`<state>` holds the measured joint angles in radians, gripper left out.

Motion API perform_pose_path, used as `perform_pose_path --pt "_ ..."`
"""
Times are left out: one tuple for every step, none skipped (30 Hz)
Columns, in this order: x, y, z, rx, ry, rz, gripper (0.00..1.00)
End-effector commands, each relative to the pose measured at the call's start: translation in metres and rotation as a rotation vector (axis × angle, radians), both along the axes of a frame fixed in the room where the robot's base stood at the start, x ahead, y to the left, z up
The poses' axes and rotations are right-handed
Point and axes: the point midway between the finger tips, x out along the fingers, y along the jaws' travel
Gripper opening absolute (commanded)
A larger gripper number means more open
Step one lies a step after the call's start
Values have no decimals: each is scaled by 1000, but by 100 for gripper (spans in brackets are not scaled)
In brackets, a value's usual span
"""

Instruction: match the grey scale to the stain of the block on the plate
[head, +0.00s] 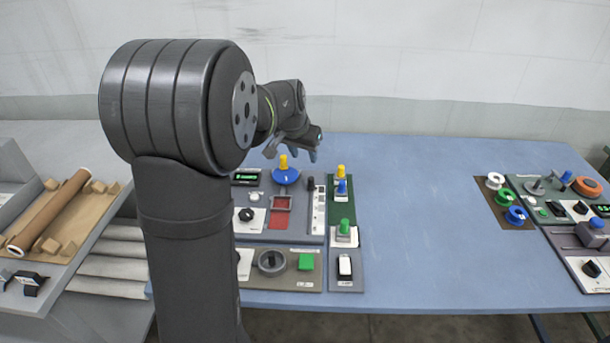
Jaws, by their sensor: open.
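My gripper (292,154) hangs over the back of the left panel group, fingers apart and empty. It is above and behind a blue disc (286,177) with a yellow knob (283,161). I cannot tell whether that square is the block, and no stain is readable. A narrow white strip with small marks (319,211) runs along the panel's right side, below a dark knob (310,184). It may be the grey scale; its setting is too small to read.
A display with green digits (246,177) and a black knob (246,214) are at the panel's left. A green button (306,262) and a green knob (345,225) stand nearer. My arm hides the panel's left edge.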

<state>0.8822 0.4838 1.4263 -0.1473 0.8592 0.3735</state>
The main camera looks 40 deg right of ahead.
Motion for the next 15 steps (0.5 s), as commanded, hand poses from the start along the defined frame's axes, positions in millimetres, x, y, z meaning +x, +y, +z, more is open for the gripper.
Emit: perform_pose_path --pt "1 -4 -12 3 3 -1 41" --pt "2 -6 -19 3 4 0 41" --pt "3 -9 -27 3 4 0 41" --pt "5 -12 -33 3 4 0 41" --pt "6 -14 -39 3 4 0 41" --pt "7 -17 -47 2 3 1 41" --pt "8 -19 -53 2 3 1 41" --pt "9 -22 -58 2 3 1 41" --pt "10 -25 -66 2 3 1 41" --pt "11 -27 -72 1 2 1 41" --pt "12 -29 -78 2 3 1 41" --pt "13 -32 -85 2 1 2 41" --pt "14 -34 -90 1 2 1 41" --pt "15 -35 -95 2 3 1 41" --pt "16 -38 -101 2 1 2 41"
